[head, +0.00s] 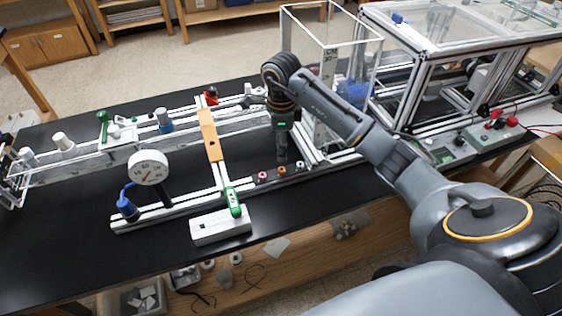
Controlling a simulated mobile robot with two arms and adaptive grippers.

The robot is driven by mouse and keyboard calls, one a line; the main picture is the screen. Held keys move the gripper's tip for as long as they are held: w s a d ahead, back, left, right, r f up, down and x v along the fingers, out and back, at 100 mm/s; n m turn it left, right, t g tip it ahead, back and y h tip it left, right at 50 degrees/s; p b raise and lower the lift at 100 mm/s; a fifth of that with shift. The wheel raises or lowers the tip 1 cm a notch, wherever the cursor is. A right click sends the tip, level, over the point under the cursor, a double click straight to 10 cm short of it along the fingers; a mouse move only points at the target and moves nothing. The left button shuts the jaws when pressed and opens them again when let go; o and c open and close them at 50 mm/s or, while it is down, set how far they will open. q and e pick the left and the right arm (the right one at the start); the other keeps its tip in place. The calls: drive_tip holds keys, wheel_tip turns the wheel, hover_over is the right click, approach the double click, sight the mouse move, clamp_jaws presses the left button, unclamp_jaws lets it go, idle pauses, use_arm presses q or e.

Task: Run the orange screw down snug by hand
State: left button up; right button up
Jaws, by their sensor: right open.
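The orange screw (281,170) is a small round head on the aluminium rail of the frame. It sits in a row between a pinkish-red screw (263,175) on its left and a pale screw (299,166) on its right. My right gripper (282,160) points down just above and behind the orange screw. It is open, and its fingers are small and dark here, so I cannot tell whether they touch the screw. The screw's shaft is hidden. My left gripper is out of view.
A tall clear box (331,40) stands behind my right wrist. A framed enclosure (425,80) stands right. The black bench top (60,255) is clear front left.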

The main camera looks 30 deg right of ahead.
sight(281, 171)
wheel_tip(281, 171, down, 6)
drive_tip(key=shift+f+p, duration=0.1)
drive_tip(key=shift+p, duration=0.75)
drive_tip(key=shift+f, duration=0.8)
clamp_jaws()
